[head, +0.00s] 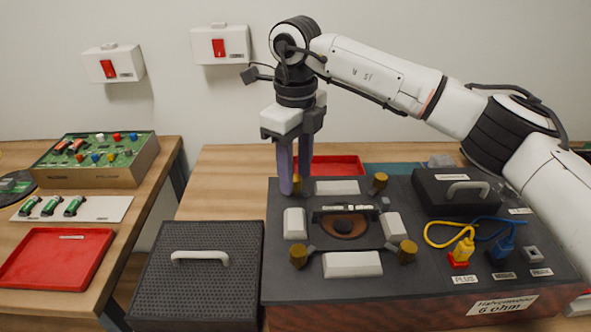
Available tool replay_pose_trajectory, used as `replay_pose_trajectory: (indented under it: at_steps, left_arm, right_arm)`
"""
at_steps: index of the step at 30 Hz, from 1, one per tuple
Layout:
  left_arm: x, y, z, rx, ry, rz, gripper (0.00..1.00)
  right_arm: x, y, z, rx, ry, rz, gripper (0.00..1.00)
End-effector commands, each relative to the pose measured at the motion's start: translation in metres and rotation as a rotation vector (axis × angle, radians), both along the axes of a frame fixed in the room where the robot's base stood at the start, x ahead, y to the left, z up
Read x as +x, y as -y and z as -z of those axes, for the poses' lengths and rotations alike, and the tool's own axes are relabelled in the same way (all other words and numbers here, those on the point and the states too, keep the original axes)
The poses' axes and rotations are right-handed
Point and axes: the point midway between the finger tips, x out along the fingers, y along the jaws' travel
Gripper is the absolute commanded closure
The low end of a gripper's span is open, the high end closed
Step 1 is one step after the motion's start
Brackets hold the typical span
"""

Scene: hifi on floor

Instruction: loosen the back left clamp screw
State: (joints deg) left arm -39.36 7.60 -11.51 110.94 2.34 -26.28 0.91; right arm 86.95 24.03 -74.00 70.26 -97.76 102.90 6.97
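The back left clamp screw (298,184) is a brass knob at the back left of the dark speaker fixture (282,278). It is partly hidden by my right gripper (297,180), which points straight down with its two fingers around it. The near finger covers the knob's left side. Whether the fingers press on the knob or stand a little apart cannot be seen. The other brass clamp screws are at the back right (379,183), front left (299,256) and front right (407,251). A brown speaker cone (343,226) sits between them. My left gripper is not in view.
A black box with a handle (455,190) and yellow (463,248) and blue (503,245) plugs occupy the fixture's right. A dark grille cover (197,285) stands left. A red tray (340,165) lies behind. The left table holds another red tray (55,258) and a green board (98,150).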

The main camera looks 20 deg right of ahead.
Motion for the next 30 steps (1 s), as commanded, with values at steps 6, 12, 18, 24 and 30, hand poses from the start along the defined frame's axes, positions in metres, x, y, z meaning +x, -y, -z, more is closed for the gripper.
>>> replay_pose_trajectory:
  at_steps: [6,12,18,24,30]
  left_arm:
    - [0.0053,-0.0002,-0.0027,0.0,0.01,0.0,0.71]
    - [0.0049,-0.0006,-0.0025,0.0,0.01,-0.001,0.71]
    - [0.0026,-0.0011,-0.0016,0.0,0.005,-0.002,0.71]
    - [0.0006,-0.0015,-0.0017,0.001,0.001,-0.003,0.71]
    - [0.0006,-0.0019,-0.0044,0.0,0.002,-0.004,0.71]
  right_arm:
    - [0.0001,0.0001,0.0017,0.001,0.001,0.0,0.61]
    - [0.0001,0.0001,0.0016,0.0,0.0,0.0,0.85]
    - [0.0001,0.0002,0.0014,0.0,0.0,-0.001,1.0]
    - [0.0002,0.0002,0.0009,-0.001,0.001,-0.032,1.0]
    - [0.0004,0.0003,0.0004,-0.001,0.001,-0.131,1.0]
